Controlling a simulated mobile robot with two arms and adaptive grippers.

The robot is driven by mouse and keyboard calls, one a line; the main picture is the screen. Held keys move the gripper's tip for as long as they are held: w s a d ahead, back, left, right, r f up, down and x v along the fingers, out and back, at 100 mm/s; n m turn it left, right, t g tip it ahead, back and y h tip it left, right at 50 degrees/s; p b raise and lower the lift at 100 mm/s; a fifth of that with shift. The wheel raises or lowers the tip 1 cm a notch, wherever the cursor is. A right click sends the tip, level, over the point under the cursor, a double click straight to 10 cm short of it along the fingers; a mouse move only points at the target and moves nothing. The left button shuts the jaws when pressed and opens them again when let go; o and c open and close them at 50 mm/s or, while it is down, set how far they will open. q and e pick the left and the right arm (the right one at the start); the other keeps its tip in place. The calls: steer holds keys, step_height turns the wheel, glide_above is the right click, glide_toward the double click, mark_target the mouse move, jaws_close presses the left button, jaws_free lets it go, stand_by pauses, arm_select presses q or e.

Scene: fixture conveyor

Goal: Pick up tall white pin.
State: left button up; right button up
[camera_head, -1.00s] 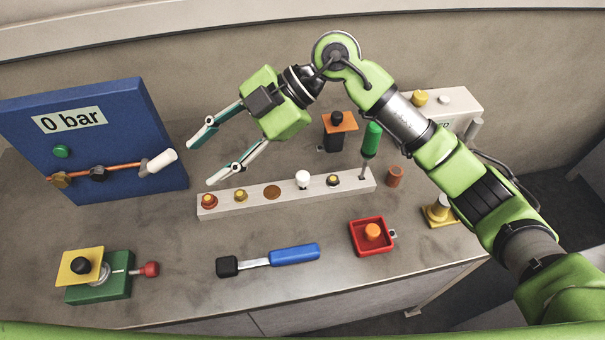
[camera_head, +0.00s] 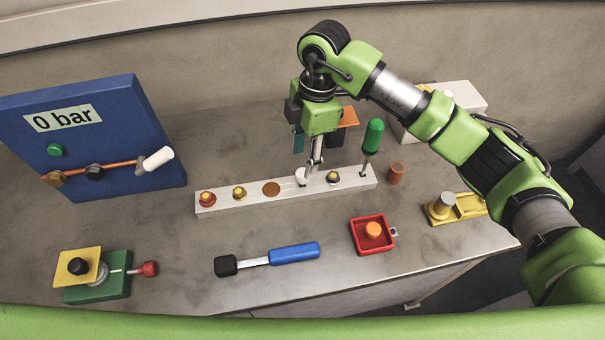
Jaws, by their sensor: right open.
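A white-topped pin (camera_head: 301,175) stands in a long white rail (camera_head: 230,204) in the middle of the table. My right gripper (camera_head: 312,164) points down right at this pin. Its fingers are open and seen nearly edge-on, and they cover part of the pin. I cannot tell whether they touch it or stand around it. My left gripper is not in view.
The rail also bears several small coloured pieces and a green-handled screwdriver (camera_head: 373,136). A blue panel (camera_head: 100,120) stands at left. A blue-handled tool (camera_head: 293,253), a red tray (camera_head: 357,240) and a green block (camera_head: 110,290) lie in front. Bare table lies between them.

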mark_target(303, 172)
steer(key=f+p, duration=0.1)
steer(key=f, duration=0.1)
steer(key=s+f+p, duration=0.1)
steer(key=f, duration=0.1)
steer(key=shift+a, duration=0.15)
steer(key=shift+a+f, duration=0.1)
steer(key=shift+f, duration=0.55)
steer(key=c, duration=1.2)
